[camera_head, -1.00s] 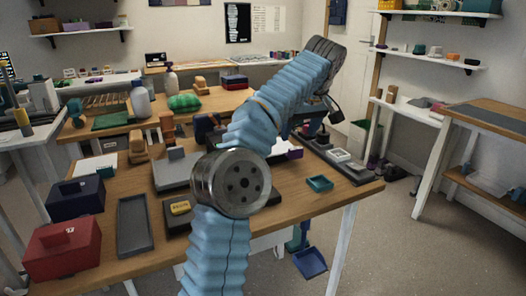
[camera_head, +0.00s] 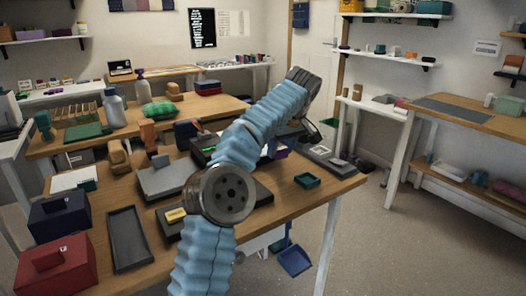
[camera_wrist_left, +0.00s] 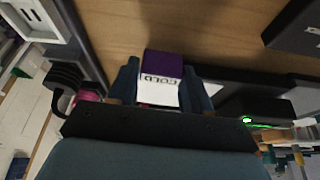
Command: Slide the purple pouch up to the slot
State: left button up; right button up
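The purple pouch (camera_wrist_left: 162,66) shows in the left wrist view, with a white lower part that bears dark lettering. It lies between the two fingers of my left gripper (camera_wrist_left: 162,88), which appear to press on its sides. A wooden surface lies beyond it. In the head view my left arm hides most of the gripper, and only a small purple patch (camera_head: 282,154) shows beside the arm. I cannot make out the slot for certain. My right gripper is in neither view.
A dark device with a green light (camera_wrist_left: 247,120) is right of the gripper in the wrist view. In the head view, a grey tray (camera_head: 128,238), a red box (camera_head: 57,268), a dark blue box (camera_head: 60,217) and a small teal tray (camera_head: 307,180) stand on the table (camera_head: 300,203).

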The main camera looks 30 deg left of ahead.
pick_arm(q)
jog(key=c, duration=0.4)
jog(key=shift+r, duration=0.15)
jog(key=shift+c, duration=0.2)
jog(key=shift+w+d+r, duration=0.1)
jog(key=shift+r, duration=1.15)
jog(key=s+a+r+b, duration=0.2)
jog(key=s+r, duration=0.8)
jog(key=s, duration=0.4)
jog(key=shift+r+b, duration=0.15)
jog(key=shift+b, duration=0.15)
